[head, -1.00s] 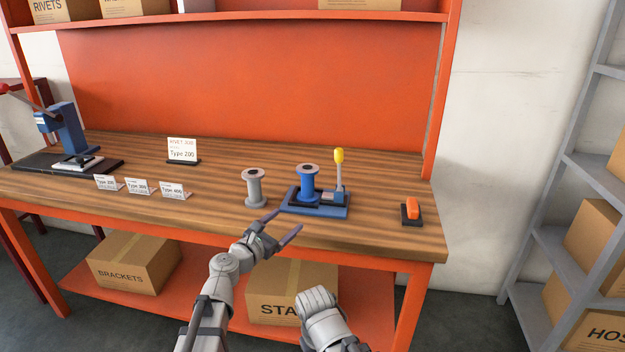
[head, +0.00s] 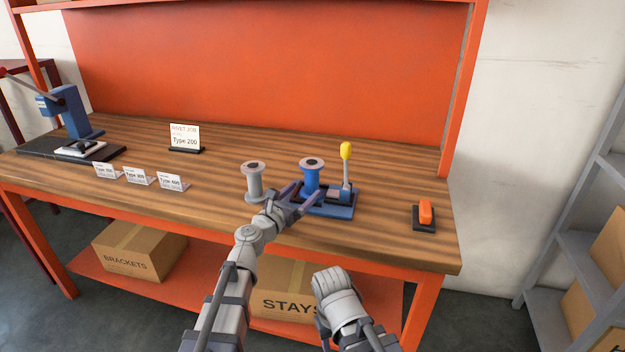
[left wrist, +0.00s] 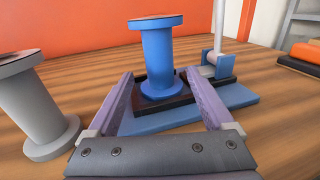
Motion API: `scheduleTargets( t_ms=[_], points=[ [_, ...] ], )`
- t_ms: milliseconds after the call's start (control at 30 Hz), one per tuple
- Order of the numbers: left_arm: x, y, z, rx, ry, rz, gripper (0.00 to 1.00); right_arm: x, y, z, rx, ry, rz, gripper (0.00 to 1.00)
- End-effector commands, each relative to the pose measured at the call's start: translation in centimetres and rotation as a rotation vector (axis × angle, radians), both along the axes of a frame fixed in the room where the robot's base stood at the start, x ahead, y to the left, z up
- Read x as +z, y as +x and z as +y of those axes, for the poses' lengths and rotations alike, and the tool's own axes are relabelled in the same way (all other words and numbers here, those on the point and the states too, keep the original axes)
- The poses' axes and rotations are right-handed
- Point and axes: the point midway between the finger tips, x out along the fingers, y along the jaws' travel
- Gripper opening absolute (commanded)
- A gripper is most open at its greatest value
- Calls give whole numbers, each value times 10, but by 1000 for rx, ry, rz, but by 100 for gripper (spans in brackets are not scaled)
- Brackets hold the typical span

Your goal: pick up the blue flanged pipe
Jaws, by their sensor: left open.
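The blue flanged pipe (head: 312,175) stands upright on a blue and black clamp fixture (head: 330,208) on the workbench. In the left wrist view the pipe (left wrist: 158,58) is straight ahead, beyond the fingertips. My left gripper (head: 303,190) is open and empty, just in front of the pipe. In the left wrist view its two fingers (left wrist: 158,88) spread to either side of the pipe's lower part, and contact cannot be made out. My right arm shows at the bottom of the head view, but its gripper's jaws cannot be made out.
A grey flanged pipe (head: 254,182) stands close left of the fixture. A yellow-knobbed lever (head: 346,165) rises at the fixture's right. An orange switch (head: 425,214) sits further right. Label cards (head: 138,176) and a blue press (head: 68,115) are at the left.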

Motion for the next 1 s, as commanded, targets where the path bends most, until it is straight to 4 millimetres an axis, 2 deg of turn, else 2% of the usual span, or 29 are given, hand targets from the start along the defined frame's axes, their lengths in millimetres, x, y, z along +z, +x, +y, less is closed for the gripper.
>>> scheduleTargets(
  t_ms=[33,267,600,867,1000],
  points=[
    [0,7,-3,-1,0,0,86,0,0,0,0,0,0,50],
    [0,12,-7,-1,1,-1,86,0,0,0,0,0,0,50],
    [-1,51,-28,-2,1,-1,86,-1,0,0,0,0,0,50],
    [-1,52,-30,-1,1,-1,86,-1,0,0,0,0,0,50],
    [-1,52,-30,-1,1,-1,70,-1,0,0,0,0,0,50]
  ],
)
